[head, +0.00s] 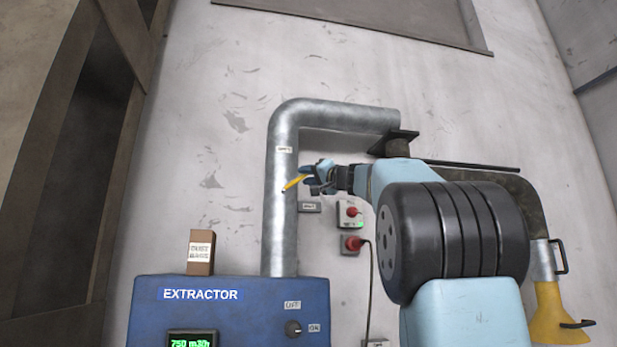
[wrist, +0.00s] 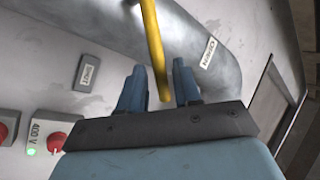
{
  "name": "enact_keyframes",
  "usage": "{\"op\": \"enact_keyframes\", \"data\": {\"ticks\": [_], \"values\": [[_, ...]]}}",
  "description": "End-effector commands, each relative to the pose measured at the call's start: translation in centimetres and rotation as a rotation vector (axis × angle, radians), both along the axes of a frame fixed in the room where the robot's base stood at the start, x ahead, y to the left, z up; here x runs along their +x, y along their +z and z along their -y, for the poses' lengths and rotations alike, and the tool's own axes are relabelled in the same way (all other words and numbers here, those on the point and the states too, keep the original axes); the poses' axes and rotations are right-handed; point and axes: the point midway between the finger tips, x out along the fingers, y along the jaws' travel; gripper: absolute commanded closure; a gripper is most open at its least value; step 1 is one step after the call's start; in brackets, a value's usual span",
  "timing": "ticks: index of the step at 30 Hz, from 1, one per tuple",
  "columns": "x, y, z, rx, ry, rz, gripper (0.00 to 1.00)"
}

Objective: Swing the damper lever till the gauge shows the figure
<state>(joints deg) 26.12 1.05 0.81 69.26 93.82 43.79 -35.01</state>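The yellow damper lever (head: 294,183) sticks out from the grey metal duct (head: 280,230) in the head view. In the wrist view the lever (wrist: 155,50) runs down between the two blue fingers of my gripper (wrist: 160,85). The fingers stand apart with the lever between them, and a gap shows on the right side; I see no firm grip. My gripper (head: 318,178) is beside the duct in the head view. The gauge (head: 192,340), a green display on the blue extractor box, reads about 750 m3/h; its lower edge is cut off.
The blue extractor box (head: 235,310) has an OFF/ON knob (head: 293,328) and a dust bags box (head: 201,252) on top. A yellow funnel-shaped thing (head: 558,318) is at right.

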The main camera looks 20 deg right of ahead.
Motion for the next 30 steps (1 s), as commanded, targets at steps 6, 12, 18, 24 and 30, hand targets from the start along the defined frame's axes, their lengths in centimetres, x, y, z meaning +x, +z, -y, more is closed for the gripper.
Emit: {"op": "enact_keyframes", "data": {"ticks": [6,12,18,24,30], "values": [[-0.02,0.00,0.01,0.000,0.000,0.000,0.89],[-0.01,-0.01,0.02,0.000,0.000,0.000,1.00],[0.00,-0.02,0.03,0.000,0.000,0.000,1.00],[0.00,-0.03,0.05,0.000,-0.001,0.000,1.00],[-0.04,-0.37,0.20,0.045,0.000,0.008,1.00]]}}
